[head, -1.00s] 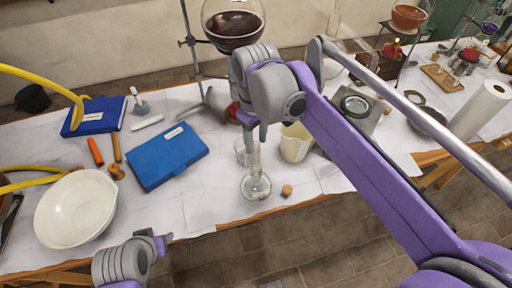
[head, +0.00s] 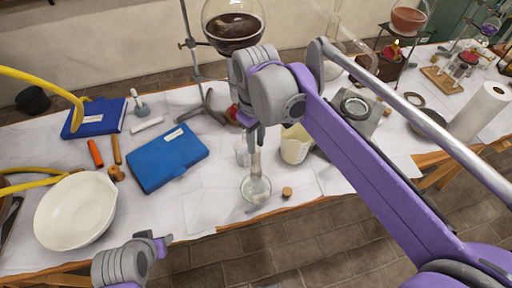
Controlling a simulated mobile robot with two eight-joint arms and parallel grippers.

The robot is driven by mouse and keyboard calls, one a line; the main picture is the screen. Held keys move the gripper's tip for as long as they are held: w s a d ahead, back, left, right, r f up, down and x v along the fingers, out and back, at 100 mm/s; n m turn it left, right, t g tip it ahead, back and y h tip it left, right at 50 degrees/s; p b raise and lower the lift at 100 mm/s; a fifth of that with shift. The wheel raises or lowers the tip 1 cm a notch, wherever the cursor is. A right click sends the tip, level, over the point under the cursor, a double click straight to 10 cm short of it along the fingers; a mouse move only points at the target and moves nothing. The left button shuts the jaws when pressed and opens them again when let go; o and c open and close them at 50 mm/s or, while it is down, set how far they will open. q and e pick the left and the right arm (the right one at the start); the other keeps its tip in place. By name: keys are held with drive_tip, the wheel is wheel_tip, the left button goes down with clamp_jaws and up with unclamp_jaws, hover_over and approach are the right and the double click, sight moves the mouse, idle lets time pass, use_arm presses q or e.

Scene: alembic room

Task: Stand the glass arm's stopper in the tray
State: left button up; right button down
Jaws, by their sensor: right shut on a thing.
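My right gripper (head: 256,138) is shut at the neck of a clear glass flask (head: 256,187), above its round base. The flask looks upright near the table's front edge; I cannot tell whether it touches the table. A small brown cork stopper (head: 287,192) sits on the white cover just right of the flask. I cannot tell whether it is the glass arm's stopper. A clear glass arm (head: 335,35) shows behind my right arm, partly hidden. A wooden tray (head: 433,73) holds small items at the far right. My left gripper (head: 161,244) hangs off the front edge, its fingers unclear.
A glass beaker (head: 242,155) and a cream beaker (head: 295,148) stand close behind the flask. A blue book (head: 165,160) and white bowl (head: 75,212) lie left. A paper roll (head: 483,110) stands right. Table cover (head: 215,190) between book and flask is clear.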

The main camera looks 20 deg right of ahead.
use_arm(q)
drive_tip(key=shift+r, duration=0.15)
use_arm(e)
drive_tip(key=shift+r, duration=0.2)
use_arm(q)
drive_tip(key=shift+w+r+p, duration=0.3)
drive_tip(key=shift+r+p, duration=0.35)
drive_tip(key=shift+r, duration=0.15)
drive_tip(key=shift+w+r+p, duration=0.3)
drive_tip(key=shift+r+p, duration=0.3)
drive_tip(key=shift+r, duration=0.15)
use_arm(e)
drive_tip(key=shift+r, duration=1.9)
use_arm(q)
drive_tip(key=shift+r, duration=0.15)
use_arm(e)
drive_tip(key=shift+r, duration=0.15)
drive_tip(key=shift+r+p, duration=0.35)
drive_tip(key=shift+r, duration=0.15)
drive_tip(key=shift+w+r+p, duration=0.1)
drive_tip(key=shift+r+p, duration=0.7)
drive_tip(key=shift+r, duration=0.75)
use_arm(q)
drive_tip(key=r, duration=0.1)
drive_tip(key=w+r, duration=0.1)
drive_tip(key=r, duration=0.1)
drive_tip(key=shift+w+t, duration=0.3)
drive_tip(key=shift+w, duration=0.05)
